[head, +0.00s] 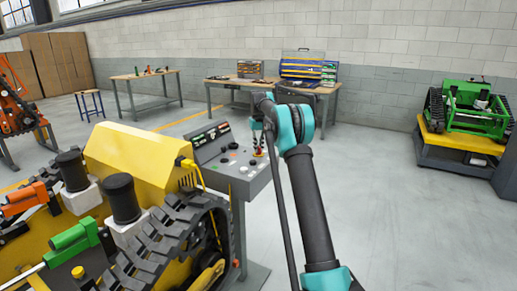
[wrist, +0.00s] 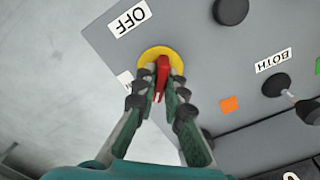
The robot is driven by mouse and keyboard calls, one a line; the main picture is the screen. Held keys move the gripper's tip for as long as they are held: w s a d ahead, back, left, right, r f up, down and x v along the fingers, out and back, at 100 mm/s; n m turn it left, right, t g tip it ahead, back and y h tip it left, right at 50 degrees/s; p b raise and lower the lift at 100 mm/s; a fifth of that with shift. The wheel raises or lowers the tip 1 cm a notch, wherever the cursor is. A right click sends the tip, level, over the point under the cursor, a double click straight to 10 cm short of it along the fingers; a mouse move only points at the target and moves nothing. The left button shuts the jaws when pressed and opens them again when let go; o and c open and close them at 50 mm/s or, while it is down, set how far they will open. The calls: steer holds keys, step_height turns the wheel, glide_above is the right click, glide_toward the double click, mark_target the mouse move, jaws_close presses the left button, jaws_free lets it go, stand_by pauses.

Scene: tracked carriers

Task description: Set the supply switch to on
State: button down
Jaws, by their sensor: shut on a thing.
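The supply switch has a red handle (wrist: 162,75) on a round yellow plate (wrist: 176,59), set in a grey control panel (wrist: 210,65). A white OFF label (wrist: 129,18) is beside the yellow plate in the wrist view. Another label at the plate's left edge is mostly hidden by my finger. My gripper (wrist: 158,90) is shut on the red handle, with a fingertip on each side of it. In the head view my gripper (head: 258,150) is at the right part of the grey panel (head: 240,182), and the red handle shows small below it.
A yellow tracked machine (head: 140,155) stands left of the panel.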

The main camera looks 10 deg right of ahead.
steer(key=m, duration=0.4)
steer(key=shift+m, duration=2.6)
steer(key=c, duration=1.6)
jaws_free()
steer(key=shift+r, duration=0.15)
step_height(320, 180, up, 12)
